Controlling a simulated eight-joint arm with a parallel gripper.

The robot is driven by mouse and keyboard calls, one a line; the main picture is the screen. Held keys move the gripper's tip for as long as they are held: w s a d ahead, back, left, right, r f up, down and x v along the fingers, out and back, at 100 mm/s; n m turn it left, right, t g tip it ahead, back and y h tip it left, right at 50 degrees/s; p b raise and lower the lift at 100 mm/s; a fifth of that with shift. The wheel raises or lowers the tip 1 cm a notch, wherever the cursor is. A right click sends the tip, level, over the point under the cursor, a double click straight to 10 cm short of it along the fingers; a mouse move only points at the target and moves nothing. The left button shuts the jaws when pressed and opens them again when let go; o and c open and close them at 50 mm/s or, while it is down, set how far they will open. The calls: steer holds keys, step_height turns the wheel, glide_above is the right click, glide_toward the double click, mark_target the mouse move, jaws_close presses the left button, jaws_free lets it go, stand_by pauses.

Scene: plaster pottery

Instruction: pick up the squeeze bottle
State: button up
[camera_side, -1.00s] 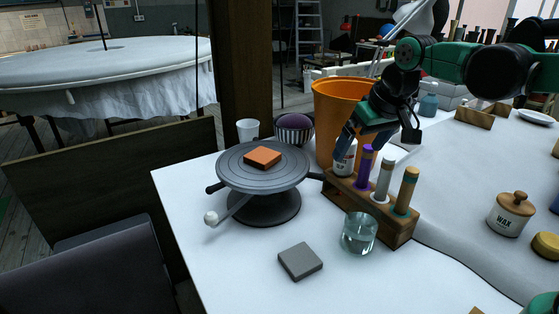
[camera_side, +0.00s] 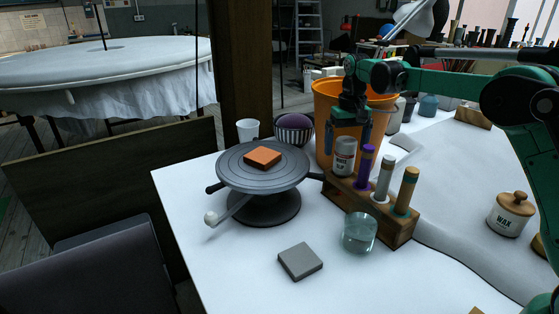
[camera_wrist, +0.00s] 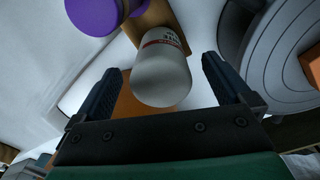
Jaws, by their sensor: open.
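The squeeze bottle (camera_side: 345,155), white with a dark lettered label, stands upright at the far left end of a wooden rack (camera_side: 396,229). My gripper (camera_side: 349,138) is open and points down over the bottle, behind its top in the side view. In the wrist view the bottle (camera_wrist: 161,76) shows between my two fingers (camera_wrist: 160,80), with a gap on each side. I see no contact. The bottle's foot is hidden by the rack in the side view.
An orange bucket (camera_side: 324,103) is just behind. A turntable (camera_side: 237,174) is left; a glass (camera_side: 359,234) stands in front.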

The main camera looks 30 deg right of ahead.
steer(key=shift+f, duration=1.4)
steer(key=c, duration=0.8)
steer(key=shift+r, duration=0.15)
step_height(320, 180, up, 10)
steer(key=shift+f, duration=0.1)
